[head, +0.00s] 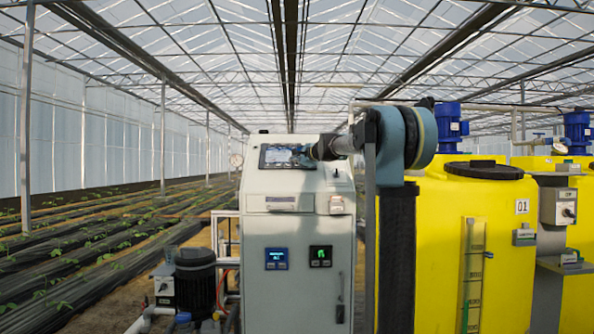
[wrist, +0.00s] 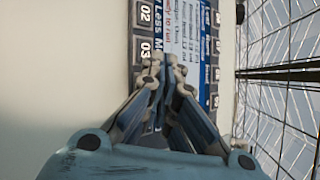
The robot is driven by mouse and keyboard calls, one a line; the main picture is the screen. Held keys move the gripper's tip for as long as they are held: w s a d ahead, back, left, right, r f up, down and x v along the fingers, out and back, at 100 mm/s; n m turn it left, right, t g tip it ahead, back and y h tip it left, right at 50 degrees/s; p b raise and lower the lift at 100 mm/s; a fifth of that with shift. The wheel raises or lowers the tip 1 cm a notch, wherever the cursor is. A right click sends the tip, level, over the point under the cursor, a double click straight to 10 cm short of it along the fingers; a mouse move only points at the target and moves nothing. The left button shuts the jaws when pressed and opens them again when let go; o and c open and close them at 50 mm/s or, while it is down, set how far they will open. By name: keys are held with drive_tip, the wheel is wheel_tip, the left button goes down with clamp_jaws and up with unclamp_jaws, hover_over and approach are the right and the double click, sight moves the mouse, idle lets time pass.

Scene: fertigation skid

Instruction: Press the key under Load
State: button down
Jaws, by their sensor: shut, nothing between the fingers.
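The control panel (head: 286,157) is a dark-framed screen on the sloped top of the pale cabinet. In the wrist view the panel (wrist: 145,18) appears turned on its side, with dark keys marked 02 and 03, the words "Less M", and a pale display with small text. My gripper (wrist: 168,62) is shut and empty, its fingertips in front of the panel and covering part of it. I cannot tell whether they touch it. In the head view my gripper (head: 308,153) is at the panel's right side. I cannot read the word Load in either view; its key is not identifiable.
The cabinet (head: 290,230) carries a blue display (head: 276,259) and a green display (head: 320,256) on its front. Yellow tanks (head: 450,250) stand close on the right. A dark motor pump (head: 195,277) is at the left. Planted rows lie beyond it.

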drive_tip(key=shift+w+f, duration=0.2)
drive_tip(key=shift+f, duration=0.1)
idle(0.6)
drive_tip(key=shift+s+r, duration=0.1)
drive_tip(key=shift+r, duration=0.05)
drive_tip(key=shift+s+r, duration=0.4)
drive_tip(key=shift+r, duration=0.05)
idle(0.5)
drive_tip(key=s+r, duration=0.1)
drive_tip(key=r, duration=0.1)
drive_tip(key=s+r, duration=0.1)
drive_tip(key=s, duration=0.1)
drive_tip(key=shift+s+r, duration=0.2)
drive_tip(key=shift+r, duration=0.15)
idle(0.6)
